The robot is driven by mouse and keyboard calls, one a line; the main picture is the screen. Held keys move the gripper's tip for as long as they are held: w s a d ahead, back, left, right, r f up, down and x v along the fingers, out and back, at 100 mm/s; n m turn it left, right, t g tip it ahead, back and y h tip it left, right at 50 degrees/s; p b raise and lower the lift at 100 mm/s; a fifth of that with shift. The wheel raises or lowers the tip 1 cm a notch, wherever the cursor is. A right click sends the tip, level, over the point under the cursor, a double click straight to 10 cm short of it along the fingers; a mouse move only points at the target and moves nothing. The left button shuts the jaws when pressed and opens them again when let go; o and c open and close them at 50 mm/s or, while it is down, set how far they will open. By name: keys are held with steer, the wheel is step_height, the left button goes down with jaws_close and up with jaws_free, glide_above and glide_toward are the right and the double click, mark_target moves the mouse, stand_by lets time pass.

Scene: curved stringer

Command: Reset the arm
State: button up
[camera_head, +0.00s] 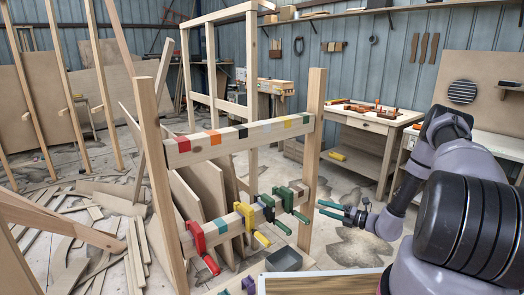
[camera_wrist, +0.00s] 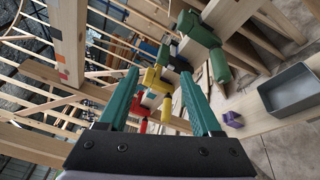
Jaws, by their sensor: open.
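My gripper (camera_head: 322,208) is at the right of the wooden frame in the head view, with its two teal fingers apart and pointing left towards the lower rail. In the wrist view the fingers of my gripper (camera_wrist: 158,75) are spread with nothing held between them. Beyond them a yellow clamp (camera_wrist: 155,82) and a red clamp (camera_wrist: 143,110) show in the gap. My arm (camera_head: 440,160) reaches in from the right side of the head view.
The lower rail carries a red clamp (camera_head: 198,240), a yellow clamp (camera_head: 247,218) and green clamps (camera_head: 292,203). A grey bin (camera_head: 284,259) and a purple piece (camera_head: 249,284) are below. A workbench (camera_head: 365,124) stands behind; loose boards (camera_head: 95,230) lie left.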

steer(key=s+a+r+n+g+h, duration=0.1)
steer(key=s+a+r+n+g, duration=0.15)
steer(key=r+n, duration=0.6)
steer(key=s+a+r+n+g+h, duration=0.25)
steer(key=r+n+g, duration=0.2)
steer(key=r, duration=0.65)
steer(key=s+a+r+n+g+h, duration=0.1)
steer(key=s+r+n+g, duration=0.25)
steer(key=r+n, duration=0.5)
steer(key=s+d+r+n+t+h, duration=0.2)
steer(key=s+r+n, duration=0.4)
steer(key=s+r, duration=0.4)
steer(key=s+d+r+n+t+h, duration=0.2)
steer(key=s+r+n+t+h, duration=0.3)
steer(key=s+r, duration=0.6)
steer(key=shift+s+r+n+h, duration=0.2)
steer(key=shift+n+h, duration=0.35)
steer(key=shift+n, duration=0.4)
steer(key=shift+t, duration=0.25)
